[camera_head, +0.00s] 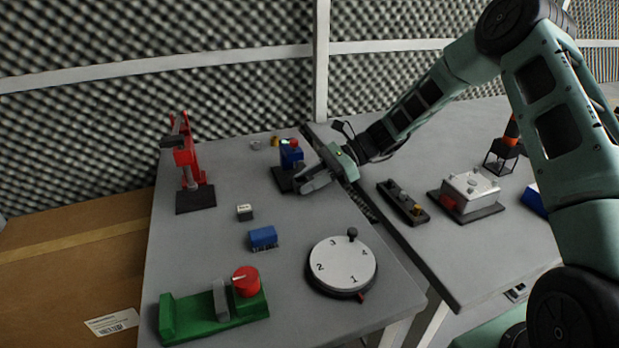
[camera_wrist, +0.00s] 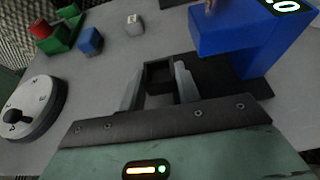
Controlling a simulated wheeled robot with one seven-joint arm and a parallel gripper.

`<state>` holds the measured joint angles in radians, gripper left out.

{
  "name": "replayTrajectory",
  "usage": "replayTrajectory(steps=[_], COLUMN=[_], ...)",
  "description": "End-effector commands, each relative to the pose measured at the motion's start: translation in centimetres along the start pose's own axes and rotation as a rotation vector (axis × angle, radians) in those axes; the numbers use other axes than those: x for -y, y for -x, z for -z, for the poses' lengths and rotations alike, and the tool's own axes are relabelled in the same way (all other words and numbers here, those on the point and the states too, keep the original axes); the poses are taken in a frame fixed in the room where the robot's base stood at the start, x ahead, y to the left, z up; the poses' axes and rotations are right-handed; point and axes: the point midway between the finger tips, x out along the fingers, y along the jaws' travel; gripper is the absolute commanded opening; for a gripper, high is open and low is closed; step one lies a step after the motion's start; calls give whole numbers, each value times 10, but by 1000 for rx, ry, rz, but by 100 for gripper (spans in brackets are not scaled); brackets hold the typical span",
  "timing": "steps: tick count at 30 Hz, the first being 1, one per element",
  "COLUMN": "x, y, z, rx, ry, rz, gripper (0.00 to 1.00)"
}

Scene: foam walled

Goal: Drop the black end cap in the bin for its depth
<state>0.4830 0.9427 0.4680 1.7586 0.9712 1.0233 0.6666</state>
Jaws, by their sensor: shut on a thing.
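My gripper (camera_head: 304,184) reaches across to the near side of a blue gauge (camera_head: 291,154) on a black base. In the wrist view, its two grey fingers (camera_wrist: 160,88) are shut on a small black box-like end cap (camera_wrist: 158,72) with an open hollow. The cap is low, beside the gauge's black base; I cannot tell whether it touches the base or table. The blue gauge (camera_wrist: 232,38) stands just right of the fingers, its lit display partly cut off and showing ".0". In the head view the cap is hidden by the gripper. I cannot identify any depth bin.
A red press (camera_head: 189,165) stands at left. A small white-topped block (camera_head: 244,212), blue block (camera_head: 263,238), numbered dial (camera_head: 342,265) and green fixture (camera_head: 215,312) occupy the near table. A black strip (camera_head: 403,202) and metal box (camera_head: 468,193) sit on the right table.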

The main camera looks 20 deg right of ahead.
Motion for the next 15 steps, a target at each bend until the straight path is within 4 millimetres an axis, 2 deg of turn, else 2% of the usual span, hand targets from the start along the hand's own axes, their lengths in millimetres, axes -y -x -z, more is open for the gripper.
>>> replayTrajectory(steps=[3,4,6,7,15], x=[0,0,0,0,0], y=[0,0,0,0,1], z=[0,0,0,0,0], rx=[0,0,0,0,0], ry=[0,0,0,0,0], rz=[0,0,0,0,0], gripper=[11,35,55,58,58])
